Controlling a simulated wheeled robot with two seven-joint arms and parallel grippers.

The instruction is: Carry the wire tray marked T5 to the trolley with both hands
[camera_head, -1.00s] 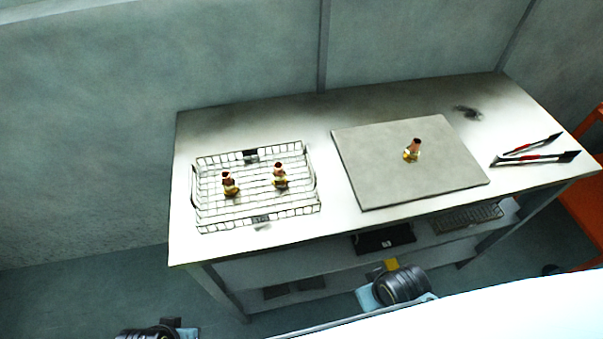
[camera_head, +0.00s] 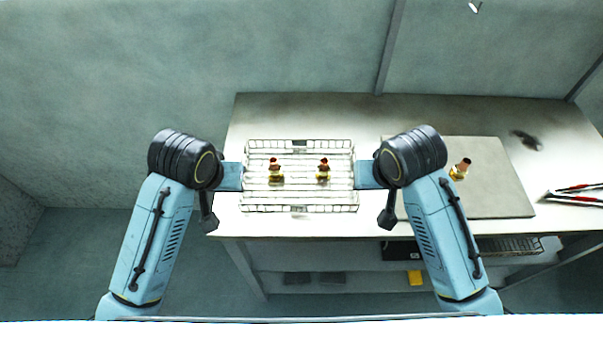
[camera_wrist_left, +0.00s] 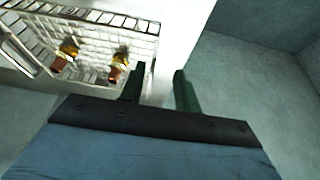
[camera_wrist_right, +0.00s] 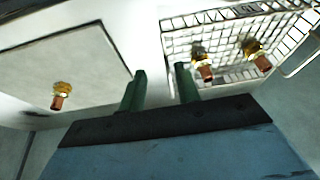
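The wire tray (camera_head: 300,208) sits on the left part of the table. It holds two brass-and-copper fittings (camera_head: 276,170) (camera_head: 323,170). Small tags show on its long sides, but I cannot read T5. My left gripper (camera_wrist_left: 160,82) is at the tray's left end and my right gripper (camera_wrist_right: 160,82) at its right end. In the wrist views, the fingers of each stand apart with a gap between them. I cannot tell whether either touches the tray wire. In the head view my wrists hide the fingertips. No trolley is clearly in view.
A grey slab (camera_head: 490,200) with one fitting (camera_head: 460,169) lies right of the tray, under my right wrist. Red-handled tongs (camera_head: 575,195) lie at the table's (camera_head: 330,118) right. A shelf below holds a dark rack (camera_head: 510,246). A wall stands behind.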

